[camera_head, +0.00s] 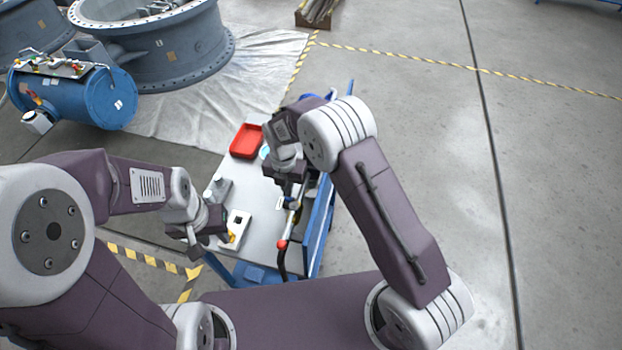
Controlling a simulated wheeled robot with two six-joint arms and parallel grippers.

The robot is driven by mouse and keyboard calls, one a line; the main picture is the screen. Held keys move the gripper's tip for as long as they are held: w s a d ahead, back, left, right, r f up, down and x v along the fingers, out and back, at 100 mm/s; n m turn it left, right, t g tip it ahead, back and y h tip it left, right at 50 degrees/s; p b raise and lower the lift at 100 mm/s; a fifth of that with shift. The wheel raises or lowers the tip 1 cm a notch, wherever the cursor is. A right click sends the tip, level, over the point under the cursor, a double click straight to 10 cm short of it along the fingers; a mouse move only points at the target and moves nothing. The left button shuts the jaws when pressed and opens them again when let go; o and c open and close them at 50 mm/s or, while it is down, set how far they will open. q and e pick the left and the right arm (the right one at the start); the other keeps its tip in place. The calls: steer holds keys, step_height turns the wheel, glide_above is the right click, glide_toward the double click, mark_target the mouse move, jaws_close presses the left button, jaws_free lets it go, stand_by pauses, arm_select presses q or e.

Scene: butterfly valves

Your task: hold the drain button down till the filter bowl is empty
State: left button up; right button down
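A small blue-framed work cart with a grey metal top (262,243) stands in the middle. My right gripper (291,190) points down over the cart's right side, at the upper end of a slim fitting with a yellowish part (291,219) and a red end (282,244). I cannot tell whether it touches the fitting or whether its fingers are open. The filter bowl and drain button are too small or hidden to make out. My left gripper (205,242) is low at the cart's left edge, near a yellow piece (232,236); its fingers are unclear.
A white block with a dark square opening (239,222) and a red tray (246,141) are on the cart. A black hose (281,265) hangs at its front. A blue tank (85,98) and large valve rings (165,55) stand at back left. Floor at right is clear.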

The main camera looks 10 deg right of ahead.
arm_select(q)
steer(key=shift+f, duration=0.2)
arm_select(e)
steer(key=shift+f, duration=0.3)
arm_select(q)
steer(key=shift+s, duration=0.1)
arm_select(e)
steer(key=shift+s+f, duration=0.15)
steer(key=shift+f, duration=0.05)
